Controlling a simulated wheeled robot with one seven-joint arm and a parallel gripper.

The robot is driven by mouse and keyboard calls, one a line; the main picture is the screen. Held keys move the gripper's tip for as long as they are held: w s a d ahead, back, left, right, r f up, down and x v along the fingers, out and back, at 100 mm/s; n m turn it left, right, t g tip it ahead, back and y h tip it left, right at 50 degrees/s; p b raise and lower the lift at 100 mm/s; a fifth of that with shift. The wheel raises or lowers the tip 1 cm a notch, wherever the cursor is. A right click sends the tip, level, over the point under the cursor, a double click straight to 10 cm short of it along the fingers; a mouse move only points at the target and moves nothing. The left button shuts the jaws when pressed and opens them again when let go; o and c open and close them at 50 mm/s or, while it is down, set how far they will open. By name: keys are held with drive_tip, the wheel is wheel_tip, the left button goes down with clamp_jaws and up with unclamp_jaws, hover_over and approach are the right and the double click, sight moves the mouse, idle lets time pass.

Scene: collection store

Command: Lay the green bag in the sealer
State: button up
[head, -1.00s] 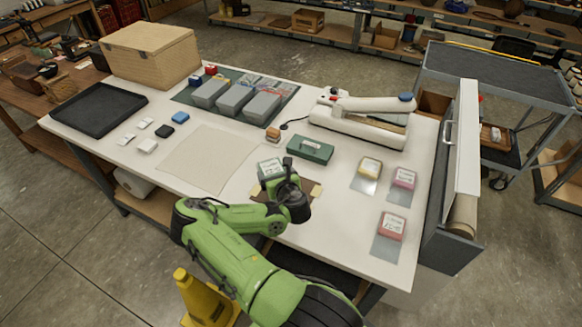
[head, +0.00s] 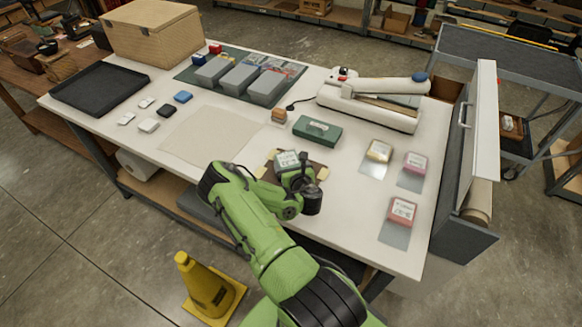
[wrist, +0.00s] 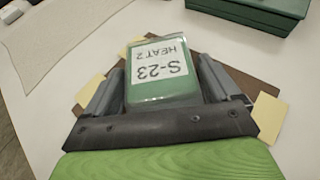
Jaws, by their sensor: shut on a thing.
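The green bag (wrist: 160,87), with a white label reading "S-23 HEAT 2", is between the fingers of my gripper (wrist: 160,68) in the wrist view. My gripper is shut on it. In the head view the green bag (head: 287,160) shows as a small pale label with a green edge, over a brown mat (head: 318,167) with yellow tape at its corners. I cannot tell whether it touches the mat. The white sealer (head: 375,103), with a long arm and a blue knob, stands farther back to the right, apart from my gripper.
A green box (head: 317,130) lies between my gripper and the sealer. Yellow (head: 379,151), pink (head: 415,163) and red (head: 402,211) bags lie on the right. Grey bins (head: 240,78) stand at the back. A beige sheet (head: 210,138) lies flat on the left. A yellow cone (head: 207,288) stands on the floor.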

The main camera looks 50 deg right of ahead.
drive_tip(key=shift+f, duration=0.25)
drive_tip(key=o, duration=0.8)
drive_tip(key=shift+r, duration=0.1)
drive_tip(key=shift+r, duration=0.1)
